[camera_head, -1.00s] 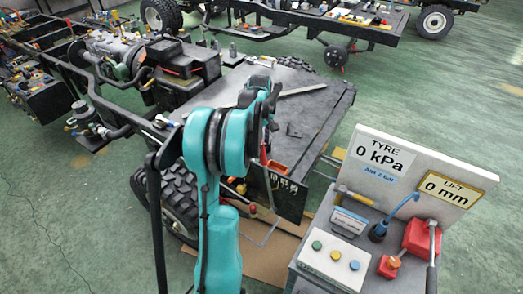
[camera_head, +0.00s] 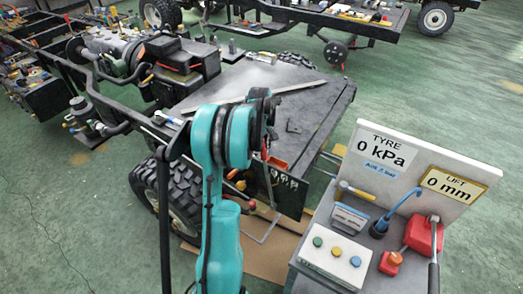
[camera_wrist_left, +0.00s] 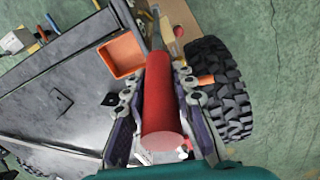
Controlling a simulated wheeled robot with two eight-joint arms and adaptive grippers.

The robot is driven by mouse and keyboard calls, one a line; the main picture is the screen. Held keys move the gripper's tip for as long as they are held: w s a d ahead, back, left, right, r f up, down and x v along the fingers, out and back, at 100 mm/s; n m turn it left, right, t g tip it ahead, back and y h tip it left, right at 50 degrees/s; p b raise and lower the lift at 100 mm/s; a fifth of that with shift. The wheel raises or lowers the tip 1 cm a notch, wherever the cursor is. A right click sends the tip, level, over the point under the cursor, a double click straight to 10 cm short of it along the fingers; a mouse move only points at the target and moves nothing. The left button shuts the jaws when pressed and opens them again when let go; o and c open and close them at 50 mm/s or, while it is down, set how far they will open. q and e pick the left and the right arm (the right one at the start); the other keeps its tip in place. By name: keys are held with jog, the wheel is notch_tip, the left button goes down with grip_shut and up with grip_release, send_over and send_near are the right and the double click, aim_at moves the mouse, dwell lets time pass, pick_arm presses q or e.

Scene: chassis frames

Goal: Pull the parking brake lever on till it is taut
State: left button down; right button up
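The parking brake lever's red grip (camera_wrist_left: 162,105) runs lengthwise through the middle of the left wrist view, its round end toward the camera. My left gripper (camera_wrist_left: 155,50) has one finger on each side of the grip and looks closed around it, nearer its far end. In the head view my left gripper (camera_head: 264,128) points down at the near edge of the dark flat deck. A small red part (camera_head: 265,148) shows just below it; the rest of the lever is hidden there. My right gripper is in neither view.
An orange tray (camera_wrist_left: 121,55) lies beside the grip, with a black tyre (camera_wrist_left: 216,88) on the other side. A grey bench (camera_head: 322,262) with buttons stands at right; its panel (camera_head: 400,165) reads TYRE 0 kPa and LIFT 0 mm.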

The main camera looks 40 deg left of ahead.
pick_arm(q)
jog(key=a, duration=0.2)
jog(key=s+a+f+h, duration=0.1)
jog(key=shift+a, duration=0.35)
jog(key=shift+w, duration=0.1)
jog(key=c, duration=1.3)
grip_release()
jog(key=shift+o, duration=0.2)
jog(key=shift+r, duration=0.1)
notch_tip(320, 180, up, 12)
jog(key=a, duration=0.1)
jog(key=shift+s, duration=0.4)
